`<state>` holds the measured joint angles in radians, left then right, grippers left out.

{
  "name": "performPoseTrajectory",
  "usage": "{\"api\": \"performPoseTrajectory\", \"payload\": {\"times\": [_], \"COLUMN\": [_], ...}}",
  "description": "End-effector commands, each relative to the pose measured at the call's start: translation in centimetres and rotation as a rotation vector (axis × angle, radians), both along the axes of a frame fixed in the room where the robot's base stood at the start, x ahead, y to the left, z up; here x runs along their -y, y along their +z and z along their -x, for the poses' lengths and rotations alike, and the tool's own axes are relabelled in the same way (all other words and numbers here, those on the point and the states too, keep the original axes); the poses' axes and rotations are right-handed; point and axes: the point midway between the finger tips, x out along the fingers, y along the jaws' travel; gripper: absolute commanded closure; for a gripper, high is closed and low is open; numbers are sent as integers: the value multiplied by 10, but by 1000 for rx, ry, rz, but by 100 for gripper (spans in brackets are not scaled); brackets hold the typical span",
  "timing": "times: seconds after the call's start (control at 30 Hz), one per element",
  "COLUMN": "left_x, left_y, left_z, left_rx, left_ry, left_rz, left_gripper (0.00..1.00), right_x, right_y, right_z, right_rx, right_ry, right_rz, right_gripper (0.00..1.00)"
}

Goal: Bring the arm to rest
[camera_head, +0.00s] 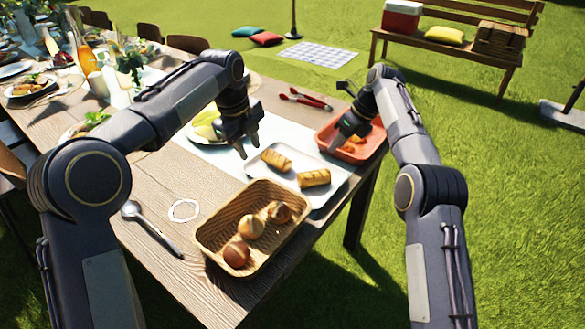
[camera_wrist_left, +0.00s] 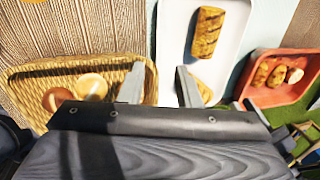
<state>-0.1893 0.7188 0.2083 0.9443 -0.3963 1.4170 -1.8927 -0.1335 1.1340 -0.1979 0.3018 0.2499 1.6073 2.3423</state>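My left gripper (camera_head: 246,145) hangs above the table, over the far left edge of the white tray. In the left wrist view its two fingers (camera_wrist_left: 160,86) stand apart with nothing between them. My right gripper (camera_head: 340,143) is over the left part of the red-orange tray (camera_head: 374,144). Its fingertips are hard to make out, so I cannot tell whether it is open or shut.
A wicker basket (camera_head: 205,240) with bread rolls (camera_head: 250,227) stands at the table's near edge. A white tray (camera_head: 335,184) holds two golden pastries (camera_head: 314,178). Red tongs (camera_head: 305,99) lie behind. A spoon (camera_head: 150,228) and a white ring (camera_head: 183,210) lie left of the basket.

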Motion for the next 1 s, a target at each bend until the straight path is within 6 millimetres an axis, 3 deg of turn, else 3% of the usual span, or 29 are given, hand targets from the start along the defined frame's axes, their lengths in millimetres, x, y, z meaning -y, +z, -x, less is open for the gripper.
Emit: {"api": "performPoseTrajectory", "payload": {"times": [0.57, 0.67, 0.83, 1.0], "left_x": [-1, -7, -36, -70], "left_y": [0, 7, 30, 44], "left_z": [1, 8, 47, 108], "left_rx": [0, 2, 4, -16], "left_ry": [5, 52, 299, 661], "left_rz": [1, 12, 77, 189], "left_gripper": [70, 70, 70, 70], "right_x": [5, 15, 56, 97], "right_y": [8, 19, 63, 103], "right_z": [1, 6, 37, 102], "right_rx": [1, 29, 168, 370], "right_ry": [2, 31, 205, 477], "right_rz": [0, 0, 18, 70], "right_gripper": [70, 70, 70, 70]}}
